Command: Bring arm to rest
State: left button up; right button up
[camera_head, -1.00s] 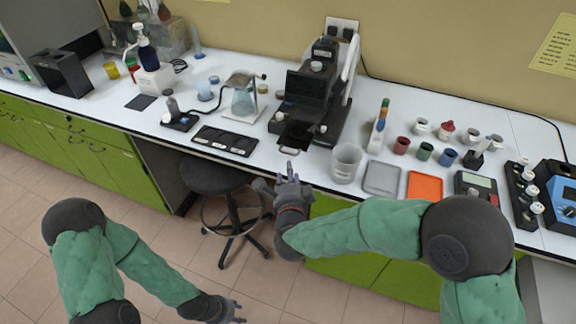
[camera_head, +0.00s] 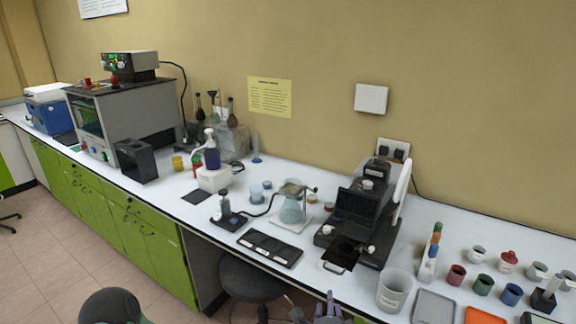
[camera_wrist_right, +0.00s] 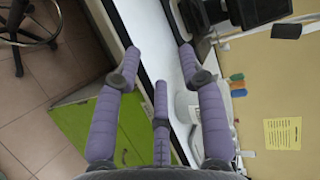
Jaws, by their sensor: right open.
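My right gripper (camera_head: 326,308) shows at the bottom edge of the head view, by the front edge of the white bench (camera_head: 205,222). In the right wrist view its purple fingers (camera_wrist_right: 160,75) are spread apart with nothing between them. The rest of the right arm is cut off below the head view. Of my left arm only a dark rounded joint (camera_head: 112,305) shows at the bottom left, and its gripper is out of view.
A clear beaker (camera_head: 394,292) and a black instrument (camera_head: 357,220) stand on the bench near my right gripper. A dark stool (camera_head: 250,280) is under the bench, left of the gripper. Green cabinets (camera_head: 150,235) run along the left, with open floor (camera_head: 50,250) before them.

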jog(key=s+f+n+g+y, duration=0.2)
jog(key=s+f+n+g, duration=0.15)
jog(key=f, duration=0.55)
jog(key=s+a+f+n+g+y, duration=0.1)
jog(key=s+f+n+g, duration=0.3)
jog(key=f, duration=0.5)
jog(key=s+f+n+g+y, duration=0.25)
jog(key=f+n, duration=0.35)
jog(key=f, duration=0.3)
jog(key=s+f+n+g, duration=0.2)
jog(key=s+f, duration=0.1)
jog(key=s, duration=0.2)
jog(key=s+a+f+n+g, duration=0.1)
jog(key=s+f+n+g, duration=0.1)
jog(key=s+f, duration=0.2)
jog(key=shift+s+a+y, duration=0.2)
jog(key=shift+s+y, duration=0.25)
jog(key=shift+s, duration=0.8)
jog(key=shift+s, duration=0.1)
